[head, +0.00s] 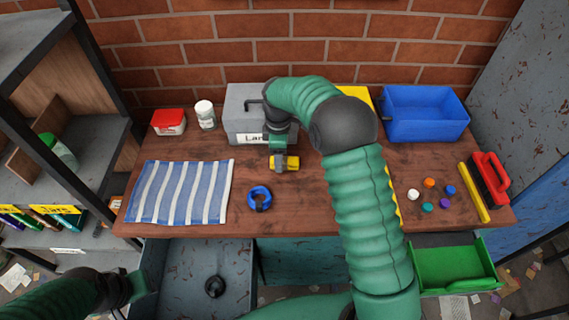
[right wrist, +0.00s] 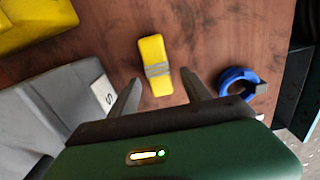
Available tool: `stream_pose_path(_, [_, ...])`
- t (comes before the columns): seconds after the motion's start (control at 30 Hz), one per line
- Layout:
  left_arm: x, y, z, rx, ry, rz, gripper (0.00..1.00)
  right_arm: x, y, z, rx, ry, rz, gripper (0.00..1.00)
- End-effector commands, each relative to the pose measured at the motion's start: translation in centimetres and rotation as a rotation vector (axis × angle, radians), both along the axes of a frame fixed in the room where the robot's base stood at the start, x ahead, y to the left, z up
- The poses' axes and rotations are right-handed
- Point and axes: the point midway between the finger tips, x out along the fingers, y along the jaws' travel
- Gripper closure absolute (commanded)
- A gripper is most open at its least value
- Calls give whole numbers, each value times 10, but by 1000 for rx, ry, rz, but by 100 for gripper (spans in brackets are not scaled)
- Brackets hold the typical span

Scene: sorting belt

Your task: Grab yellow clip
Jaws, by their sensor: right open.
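The yellow clip, a small yellow block with grey bands around its middle, lies on the wooden table in front of the grey box; it shows in the head view (head: 291,163) and the right wrist view (right wrist: 153,52). My right gripper (head: 279,158) is above it, pointing down. In the right wrist view its two fingers (right wrist: 160,78) are apart, with the clip's near end between and just beyond their tips. Nothing is held. My left gripper (head: 138,286) is low at the left, off the table's front edge; its fingers are not clear.
A blue ring-shaped roll (head: 260,198) lies close to the clip. The grey labelled box (head: 245,124) stands behind. A striped cloth (head: 180,192) is left, a blue bin (head: 425,115) back right. Small coloured caps, a yellow bar (head: 473,192) and a red brush (head: 490,178) lie right.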

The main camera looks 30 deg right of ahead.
Motion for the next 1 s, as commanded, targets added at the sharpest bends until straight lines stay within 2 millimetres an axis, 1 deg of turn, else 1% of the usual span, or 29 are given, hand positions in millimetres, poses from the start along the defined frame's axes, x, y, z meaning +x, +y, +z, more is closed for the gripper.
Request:
stream_pose_path(0.03, [0,0,-3,0,0,0,64,0,0,-12,1,3,0,44])
stream_pose_path(0.1, [0,0,-3,0,0,0,64,0,0,-20,0,1,-1,44])
stream_pose_path(0.3, [0,0,-3,0,0,0,64,0,0,-22,0,-1,-1,44])
stream_pose_path(0.37, [0,0,-3,0,0,0,64,0,0,-22,0,-1,-1,50])
stream_pose_path(0.73, [0,0,-3,0,0,0,64,0,0,-22,0,-1,0,99])
stream_pose_path(0.77, [0,0,-3,0,0,0,64,0,0,-22,0,-1,0,100])
stream_pose_path(1.0, [0,0,-3,0,0,0,64,0,0,-21,0,-1,0,100])
